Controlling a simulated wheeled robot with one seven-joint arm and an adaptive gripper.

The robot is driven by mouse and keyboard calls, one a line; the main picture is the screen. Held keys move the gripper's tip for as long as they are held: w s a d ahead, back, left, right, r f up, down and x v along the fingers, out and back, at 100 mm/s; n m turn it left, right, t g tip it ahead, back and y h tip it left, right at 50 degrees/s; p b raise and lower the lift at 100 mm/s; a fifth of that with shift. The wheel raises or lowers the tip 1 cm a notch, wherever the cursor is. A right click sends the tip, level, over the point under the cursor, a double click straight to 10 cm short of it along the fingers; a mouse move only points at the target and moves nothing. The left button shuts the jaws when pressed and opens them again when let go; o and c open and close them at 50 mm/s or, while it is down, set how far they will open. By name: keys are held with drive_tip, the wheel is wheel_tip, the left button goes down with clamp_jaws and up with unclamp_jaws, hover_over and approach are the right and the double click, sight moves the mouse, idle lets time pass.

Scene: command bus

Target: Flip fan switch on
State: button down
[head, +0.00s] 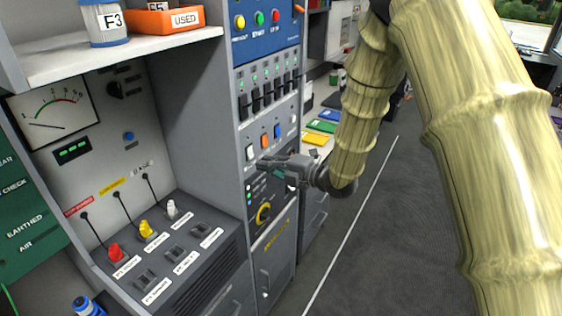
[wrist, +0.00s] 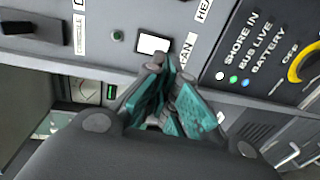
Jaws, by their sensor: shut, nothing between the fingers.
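The fan switch is a white rocker (wrist: 153,43) in the wrist view, beside a label partly hidden by my fingertips, of which "AN" reads. In the head view a white rocker (head: 250,153) on the grey panel, just up and left of my fingertips, appears to be the same switch. My gripper (head: 264,164) reaches in from the right, in front of the panel. In the wrist view my gripper (wrist: 164,64) is shut and empty, its tips just below the rocker. I cannot tell whether they touch it. The rocker's on or off position is unclear.
An orange rocker (head: 264,140) and a blue rocker (head: 277,131) sit right of the white one. A yellow rotary knob (head: 264,213) is below. Black breaker levers (head: 268,94) stand above. A shelf with an orange box (head: 166,20) juts out at left. Open floor (head: 385,240) lies at right.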

sight(246, 159)
drive_tip(key=shift+p+x, duration=0.85)
drive_tip(key=shift+x, duration=1.15)
drive_tip(key=shift+f+b, duration=0.15)
drive_tip(key=shift+b, duration=0.15)
drive_tip(key=shift+w+a+f+b, duration=0.1)
drive_tip(key=shift+a+f+b, duration=0.1)
drive_tip(key=shift+b, duration=0.7)
drive_tip(key=shift+r+y, duration=0.1)
drive_tip(key=shift+y, duration=0.2)
drive_tip(key=shift+r, duration=0.15)
drive_tip(key=shift+d, duration=0.15)
drive_tip(key=f+b+v, duration=0.3)
drive_tip(key=b+v, duration=0.3)
drive_tip(key=v, duration=0.7)
drive_tip(key=shift+s+d, duration=0.2)
drive_tip(key=shift+s, duration=0.1)
